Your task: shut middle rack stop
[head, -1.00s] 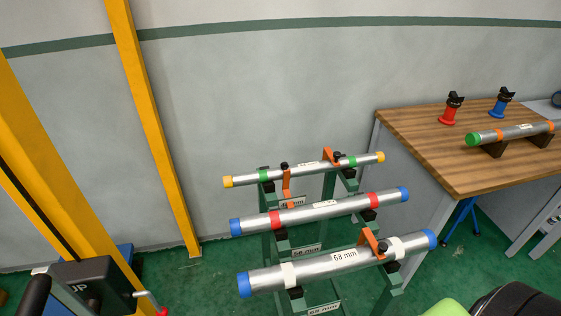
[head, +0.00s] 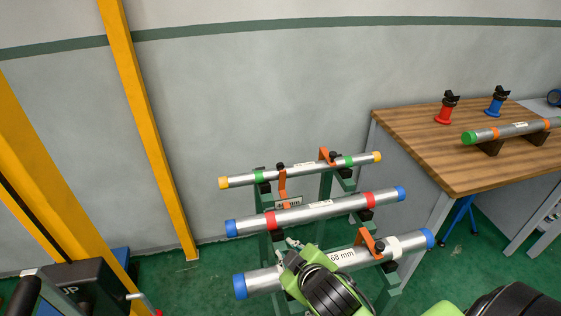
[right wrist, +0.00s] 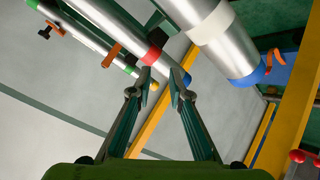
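The middle rack holds a grey pipe (head: 335,208) with blue ends and red bands. Its orange stop (head: 283,185) stands upright at the pipe's left part, with a black knob near its top; an orange piece beside the same pipe shows in the right wrist view (right wrist: 112,55). My right gripper (head: 287,252) is over the left part of the front pipe, below and apart from the middle stop. In the right wrist view its two fingers (right wrist: 165,88) are spread and empty, near the middle pipe's red-banded end. My left gripper is not in view.
The front pipe (head: 405,245), marked 68 mm, and the back pipe (head: 308,171) have orange stops (head: 368,241) (head: 325,155) towards their right ends. A wooden table (head: 425,150) stands at right. Yellow posts (head: 150,130) stand at left.

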